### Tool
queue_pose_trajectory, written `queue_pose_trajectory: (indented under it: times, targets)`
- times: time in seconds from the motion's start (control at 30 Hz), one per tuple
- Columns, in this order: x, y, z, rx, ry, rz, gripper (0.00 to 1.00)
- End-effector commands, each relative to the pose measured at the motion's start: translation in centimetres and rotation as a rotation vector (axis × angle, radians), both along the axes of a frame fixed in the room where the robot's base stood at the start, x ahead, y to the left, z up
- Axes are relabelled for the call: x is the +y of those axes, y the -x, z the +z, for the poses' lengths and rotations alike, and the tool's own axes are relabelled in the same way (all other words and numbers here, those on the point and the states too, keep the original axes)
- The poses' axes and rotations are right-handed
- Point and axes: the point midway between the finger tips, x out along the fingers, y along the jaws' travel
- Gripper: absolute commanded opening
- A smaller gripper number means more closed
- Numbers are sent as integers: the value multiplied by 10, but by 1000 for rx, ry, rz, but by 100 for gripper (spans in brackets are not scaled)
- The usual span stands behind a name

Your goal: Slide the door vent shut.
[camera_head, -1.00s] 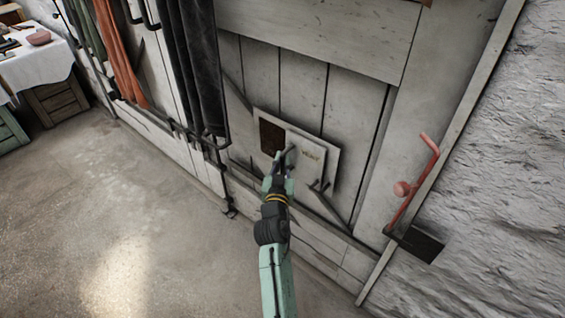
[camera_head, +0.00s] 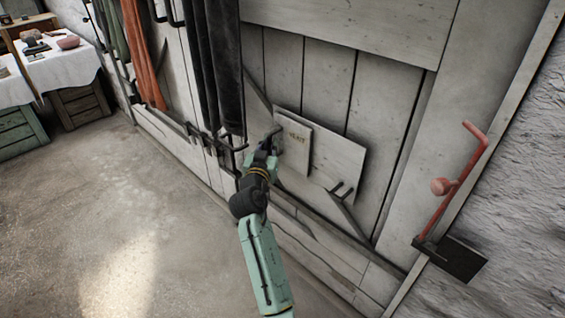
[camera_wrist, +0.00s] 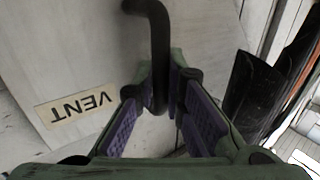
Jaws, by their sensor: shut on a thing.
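The vent's sliding cover (camera_head: 296,152) is a pale panel at the left part of its mounting plate (camera_head: 345,158) on the plank door. Its VENT label also shows upside down in the wrist view (camera_wrist: 75,104). No dark opening shows beside the cover. My gripper (camera_head: 270,143) is at the cover's left edge. In the wrist view my gripper (camera_wrist: 160,92) has its purple-padded fingers shut on the cover's dark bent handle (camera_wrist: 159,40). The handle's end between the fingers is partly hidden.
Dark hanging cloths (camera_head: 216,65) are close to the left of my gripper, with a metal rail below them. A red lever (camera_head: 462,172) is at the right. The floor (camera_head: 150,215) at left is clear.

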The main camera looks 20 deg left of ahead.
Motion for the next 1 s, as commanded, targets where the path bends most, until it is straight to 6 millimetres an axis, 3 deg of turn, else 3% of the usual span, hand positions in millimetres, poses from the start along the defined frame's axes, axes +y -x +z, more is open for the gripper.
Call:
queue_pose_trajectory:
  times: [0.4, 0.43, 0.73, 1.0]
  targets:
    - [9, -4, 1, 0, -2, 0, 0]
    - [9, -4, 1, 0, -2, 0, 12]
    - [8, -3, 1, 1, -1, 0, 31]
    - [8, -3, 1, 1, -1, -1, 31]
